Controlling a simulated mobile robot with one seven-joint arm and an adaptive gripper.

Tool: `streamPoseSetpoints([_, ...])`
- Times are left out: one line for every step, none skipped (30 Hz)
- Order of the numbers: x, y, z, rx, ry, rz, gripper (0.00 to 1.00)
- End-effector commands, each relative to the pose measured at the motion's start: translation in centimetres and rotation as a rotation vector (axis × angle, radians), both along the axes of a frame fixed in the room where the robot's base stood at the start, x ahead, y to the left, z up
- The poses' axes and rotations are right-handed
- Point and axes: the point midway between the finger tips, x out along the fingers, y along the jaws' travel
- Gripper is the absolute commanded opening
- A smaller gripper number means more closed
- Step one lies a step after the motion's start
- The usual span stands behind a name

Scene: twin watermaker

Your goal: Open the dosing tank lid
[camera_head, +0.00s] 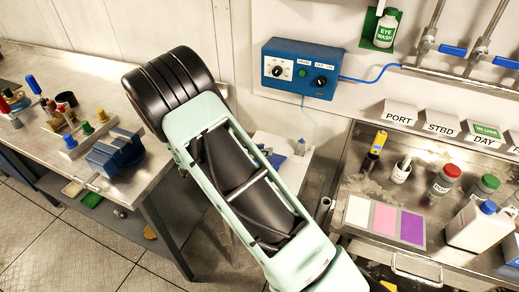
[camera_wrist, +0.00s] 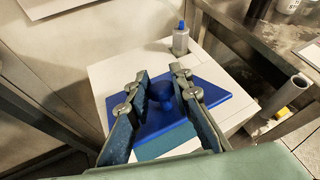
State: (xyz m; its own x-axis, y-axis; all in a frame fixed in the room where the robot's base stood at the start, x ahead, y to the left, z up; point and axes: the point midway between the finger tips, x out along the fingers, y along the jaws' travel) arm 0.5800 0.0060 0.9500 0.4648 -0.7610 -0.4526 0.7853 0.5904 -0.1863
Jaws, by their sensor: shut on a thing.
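The dosing tank (camera_wrist: 108,72) is a white box in the wrist view. Its lid (camera_wrist: 222,94) is a flat blue plate with a round blue knob (camera_wrist: 161,93) in the middle. My gripper (camera_wrist: 160,84) is over the lid, with one finger on each side of the knob, shut on it. Finger contact is partly hidden. I cannot tell whether the lid is raised from the tank. In the head view my arm covers most of the tank (camera_head: 297,168), and the gripper is hidden.
A small bottle with a blue cap (camera_wrist: 180,40) stands on the tank's far corner. A metal bench (camera_head: 345,205) with bottles and a colour card is close on the right. A workbench (camera_head: 160,165) with a blue vice is on the left. A blue control box (camera_head: 302,72) hangs behind.

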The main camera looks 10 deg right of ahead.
Motion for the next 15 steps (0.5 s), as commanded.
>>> streamPoseSetpoints([0.4,-0.3,0.8,0.021,0.022,-0.004,0.0])
streamPoseSetpoints([0.6,-0.3,0.9,0.015,0.021,-0.002,0.0])
streamPoseSetpoints([0.8,-0.5,1.1,0.013,0.018,-0.002,0.0])
streamPoseSetpoints([1.1,-0.7,1.2,0.011,0.017,-0.001,0.0])
streamPoseSetpoints([1.3,-0.8,1.4,0.01,0.016,-0.001,0.0])
streamPoseSetpoints([1.6,-1.0,1.5,0.01,0.015,-0.001,0.0])
streamPoseSetpoints([1.9,-1.2,1.7,0.011,0.014,-0.001,0.0])
streamPoseSetpoints([2.1,-1.3,1.8,0.01,0.013,-0.001,0.0])
streamPoseSetpoints([2.4,-1.5,2.0,0.009,0.013,-0.001,0.0])
streamPoseSetpoints([2.7,-1.7,2.1,0.01,0.012,-0.001,0.0])
streamPoseSetpoints([2.9,-1.9,2.2,0.01,0.012,-0.001,0.0])
streamPoseSetpoints([3.1,-2.1,2.3,0.009,0.012,-0.002,0.0])
streamPoseSetpoints([3.3,-2.2,2.4,0.008,0.012,-0.001,0.0])
streamPoseSetpoints([3.6,-2.3,2.4,0.009,0.012,0.0,0.0])
streamPoseSetpoints([3.8,-2.4,2.5,0.009,0.011,-0.001,0.0])
